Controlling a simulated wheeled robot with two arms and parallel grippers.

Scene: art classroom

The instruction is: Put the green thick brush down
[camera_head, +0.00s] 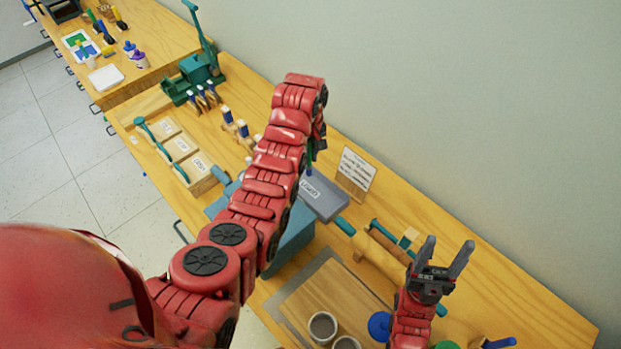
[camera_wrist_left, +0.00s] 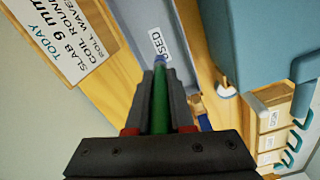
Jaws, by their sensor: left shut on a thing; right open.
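My left gripper (camera_head: 317,143) hangs over the back of the table, with its arm bent above it. It is shut on the green brush (camera_wrist_left: 160,108), which lies between the two fingers in the left wrist view (camera_wrist_left: 162,78). The brush's bluish tip points toward a grey tray (camera_head: 325,203) labelled "USED". In the head view only a short green piece of the brush (camera_head: 309,156) shows, above the tray's back edge; contact with the tray cannot be told. My right gripper (camera_head: 446,258) is open and empty, fingers apart, over the right part of the table.
A paper sign (camera_head: 356,168) stands behind the tray. A rolling pin (camera_head: 378,257) and a wooden board (camera_head: 325,298) lie to the right, with cups (camera_head: 322,326) in front. Labelled boxes (camera_head: 181,148) and upright tools stand left. A wall closes off the back.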

